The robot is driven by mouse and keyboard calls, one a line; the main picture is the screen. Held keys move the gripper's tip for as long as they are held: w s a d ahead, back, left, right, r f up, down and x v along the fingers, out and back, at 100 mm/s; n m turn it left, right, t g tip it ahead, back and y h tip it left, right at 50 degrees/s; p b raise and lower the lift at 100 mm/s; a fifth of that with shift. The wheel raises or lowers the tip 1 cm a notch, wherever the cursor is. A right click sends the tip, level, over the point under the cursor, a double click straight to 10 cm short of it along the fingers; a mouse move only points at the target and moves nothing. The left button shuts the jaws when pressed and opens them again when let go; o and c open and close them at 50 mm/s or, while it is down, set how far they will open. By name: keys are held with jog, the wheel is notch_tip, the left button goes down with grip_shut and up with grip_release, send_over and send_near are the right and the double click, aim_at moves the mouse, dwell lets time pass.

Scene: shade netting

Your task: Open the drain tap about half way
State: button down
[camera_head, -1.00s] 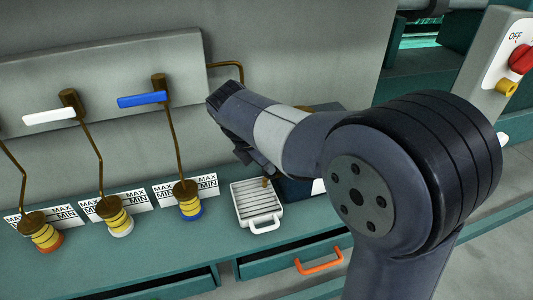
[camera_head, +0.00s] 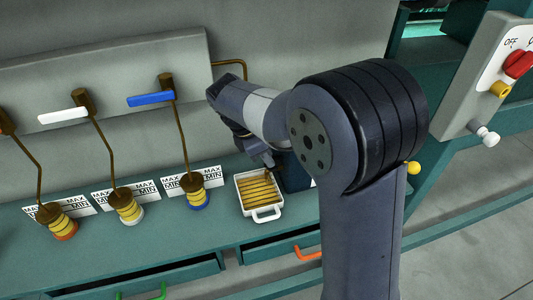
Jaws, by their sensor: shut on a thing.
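My gripper (camera_head: 266,158) reaches down behind the back of the white ribbed tray (camera_head: 262,215). It is shut, and its tips are small and dark in this view. The drain tap itself is hidden behind my gripper and wrist, so I cannot see how far its handle is turned. Amber-brown liquid (camera_head: 259,190) lies between the ribs of the tray. A brown pipe (camera_head: 243,66) comes out of the grey panel above my wrist.
Left of the tray stand several yellow-ringed fittings (camera_head: 197,192) with MAX/MIN cards. A dark blue box (camera_head: 293,175) is close to my gripper. Drawers with an orange handle (camera_head: 307,252) lie below. A control box (camera_head: 488,80) stands right.

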jog(key=c, duration=1.4)
grip_release()
jog(key=shift+r, duration=0.1)
jog(key=v, duration=1)
jog(key=shift+a+r+b, duration=0.2)
jog(key=shift+r+b, duration=0.1)
jog(key=shift+r, duration=0.05)
jog(key=x, duration=1.1)
jog(key=shift+s+p, duration=0.1)
jog(key=shift+p, duration=0.2)
jog(key=shift+f, duration=0.1)
jog(key=shift+n+b, duration=0.3)
